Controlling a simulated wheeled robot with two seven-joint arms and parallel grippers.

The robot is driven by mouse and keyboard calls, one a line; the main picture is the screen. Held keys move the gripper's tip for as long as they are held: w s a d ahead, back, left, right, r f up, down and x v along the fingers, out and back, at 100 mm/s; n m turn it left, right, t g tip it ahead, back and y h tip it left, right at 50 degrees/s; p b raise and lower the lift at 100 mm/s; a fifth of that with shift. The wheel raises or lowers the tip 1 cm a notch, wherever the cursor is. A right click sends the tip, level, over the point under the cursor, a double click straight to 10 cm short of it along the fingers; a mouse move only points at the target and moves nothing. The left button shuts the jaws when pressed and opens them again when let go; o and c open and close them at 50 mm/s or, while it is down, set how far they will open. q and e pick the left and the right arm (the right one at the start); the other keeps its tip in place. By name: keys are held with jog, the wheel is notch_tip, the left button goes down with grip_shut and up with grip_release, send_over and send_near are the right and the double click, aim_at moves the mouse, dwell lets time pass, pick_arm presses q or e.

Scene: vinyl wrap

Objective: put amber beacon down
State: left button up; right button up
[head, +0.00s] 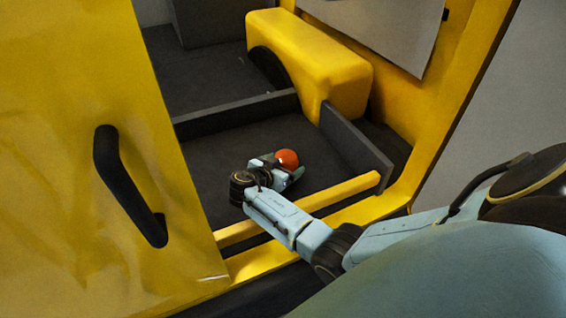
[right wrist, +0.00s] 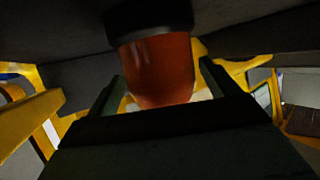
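The amber beacon (head: 287,159) is an orange-red dome with a black base. In the head view it is at the tip of my right gripper (head: 290,173), low over the dark floor (head: 220,161) of the yellow vehicle's doorway. My left gripper does not show.
A yellow bar (head: 340,193) crosses the front of the doorway under my right arm. A dark upright panel (head: 352,146) and a yellow wheel-arch-like housing (head: 315,62) stand right and behind. A yellow door with a black handle (head: 125,187) fills the left. Floor left of the gripper is clear.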

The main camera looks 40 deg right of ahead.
jog(key=shift+o, duration=0.3)
jog(key=shift+r, duration=0.1)
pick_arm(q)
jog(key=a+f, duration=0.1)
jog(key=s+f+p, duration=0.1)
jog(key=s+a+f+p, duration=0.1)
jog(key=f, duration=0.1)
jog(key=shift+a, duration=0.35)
pick_arm(e)
jog(key=v, duration=0.7)
jog(key=shift+a, duration=0.25)
jog(key=shift+s, duration=0.1)
dwell(1.3)
